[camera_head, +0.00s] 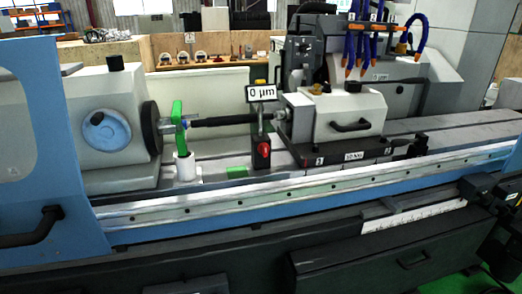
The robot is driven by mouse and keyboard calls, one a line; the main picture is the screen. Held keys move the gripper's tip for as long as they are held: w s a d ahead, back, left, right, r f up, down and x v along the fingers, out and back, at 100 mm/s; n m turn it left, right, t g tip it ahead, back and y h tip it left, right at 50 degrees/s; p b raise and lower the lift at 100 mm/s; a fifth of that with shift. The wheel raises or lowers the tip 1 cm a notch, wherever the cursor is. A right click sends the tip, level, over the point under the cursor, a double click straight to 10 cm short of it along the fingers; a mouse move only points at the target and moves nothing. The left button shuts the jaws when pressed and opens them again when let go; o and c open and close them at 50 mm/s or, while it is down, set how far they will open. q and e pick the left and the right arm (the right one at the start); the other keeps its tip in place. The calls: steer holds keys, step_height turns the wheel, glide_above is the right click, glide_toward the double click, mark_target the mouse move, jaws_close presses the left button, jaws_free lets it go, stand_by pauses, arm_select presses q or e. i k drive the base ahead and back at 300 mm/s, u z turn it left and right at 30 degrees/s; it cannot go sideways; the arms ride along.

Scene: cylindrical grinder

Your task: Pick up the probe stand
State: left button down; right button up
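The probe stand (263,152) is a small black block with a red knob and a thin upright post. It stands on the grinder bed, left of the tailstock, and a sign reading "0 µm" (262,93) shows at the top of its post. The stand is upright and no gripper is near it. My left gripper is not in view.
A dark workpiece bar (220,119) runs behind the stand's post, between the headstock (106,120) and tailstock (345,118). A green-and-white piece (184,165) stands to the left. Blue coolant hoses (369,45) hang at upper right. A long guard rail (300,192) crosses in front.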

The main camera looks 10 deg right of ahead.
mark_target(256, 95)
steer(key=u, duration=0.05)
steer(key=k, duration=0.35)
steer(key=z, duration=0.45)
steer(key=i, duration=1.2)
steer(key=u, duration=0.1)
